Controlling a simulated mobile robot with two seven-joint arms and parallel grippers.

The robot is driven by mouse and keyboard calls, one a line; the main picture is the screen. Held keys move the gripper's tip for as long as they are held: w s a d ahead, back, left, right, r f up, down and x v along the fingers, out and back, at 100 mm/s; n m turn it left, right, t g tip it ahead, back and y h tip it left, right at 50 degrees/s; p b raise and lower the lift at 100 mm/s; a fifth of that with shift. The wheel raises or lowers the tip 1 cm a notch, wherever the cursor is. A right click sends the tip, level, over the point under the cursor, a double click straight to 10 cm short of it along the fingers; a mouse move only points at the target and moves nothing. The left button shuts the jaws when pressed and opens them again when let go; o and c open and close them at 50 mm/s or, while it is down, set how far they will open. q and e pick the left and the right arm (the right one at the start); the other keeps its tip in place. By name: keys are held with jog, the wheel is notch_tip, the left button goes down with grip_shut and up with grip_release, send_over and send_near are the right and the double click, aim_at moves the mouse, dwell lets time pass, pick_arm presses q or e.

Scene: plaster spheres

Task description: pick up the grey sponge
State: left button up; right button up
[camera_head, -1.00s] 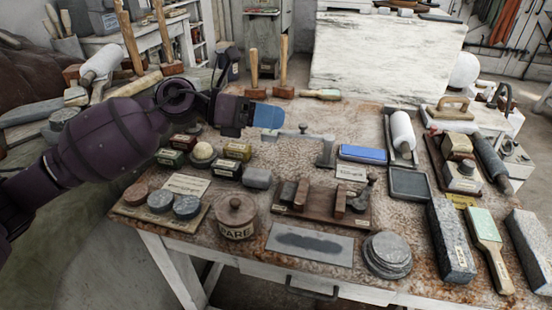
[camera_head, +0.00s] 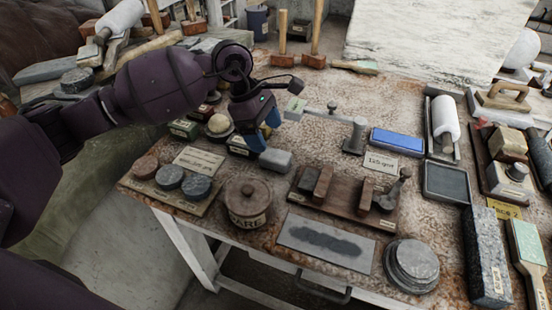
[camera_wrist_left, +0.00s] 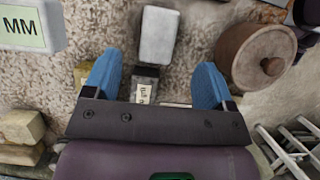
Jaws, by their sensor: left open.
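The grey sponge (camera_head: 276,162) is a small rounded block lying on the worn table, right of the small labelled boxes and behind the lidded pot. It also shows pale in the left wrist view (camera_wrist_left: 158,35), near the top centre, ahead of the gap between the fingers. My left gripper (camera_head: 265,130), with blue fingers, is open and empty just behind and above the sponge. In the left wrist view its fingers (camera_wrist_left: 158,75) stand wide apart, one to each side of the sponge's line. I see no contact with the sponge. My right gripper is not in view.
A lidded pot (camera_head: 247,200) stands close in front of the sponge. A wooden rack (camera_head: 340,203) with blocks is to the right, and a tray of round stones (camera_head: 172,182) to the left. A blue block (camera_head: 397,141) lies further right.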

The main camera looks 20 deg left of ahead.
aim_at(275, 155)
pick_arm(q)
jog(key=shift+x, duration=1.55)
jog(key=x, duration=0.4)
jog(key=shift+w+a+f+b, duration=0.1)
jog(key=shift+a+f+b, duration=0.05)
jog(key=shift+f+b, duration=0.25)
jog(key=shift+r, duration=0.1)
jog(key=c, duration=1)
notch_tip(275, 155, up, 20)
jog(key=shift+p, duration=1.15)
